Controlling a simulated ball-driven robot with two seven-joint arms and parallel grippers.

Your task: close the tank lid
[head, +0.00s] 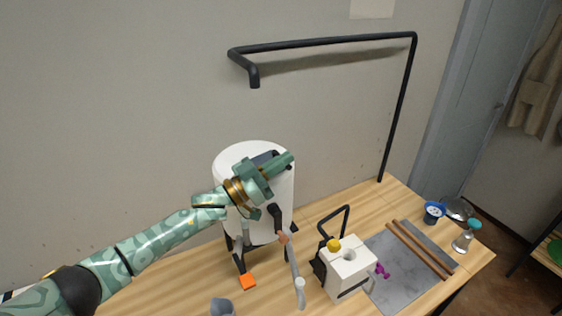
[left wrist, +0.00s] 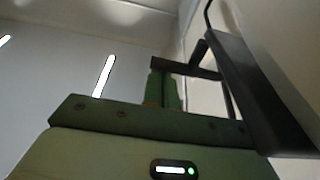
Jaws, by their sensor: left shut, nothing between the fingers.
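The white tank (head: 262,232) stands on dark legs on the wooden table, against the wall. Its pale round top (head: 238,152) shows behind my left gripper; I cannot clearly tell whether this is the lid lying flat, and the right part is hidden. My left gripper (head: 287,160) is shut and empty, over the right side of the tank's top. Whether it touches the tank I cannot tell. In the left wrist view its fingers (left wrist: 163,88) point up, with a dark bar beside them. My right gripper is not in view.
A dark bent pipe (head: 330,42) rises behind the tank. Right of it are a white block-shaped device (head: 347,275), a grey mat (head: 400,285) with wooden sticks (head: 420,248), a blue cup (head: 433,213) and a glass bottle (head: 463,240). An orange block (head: 248,282) lies below the tank.

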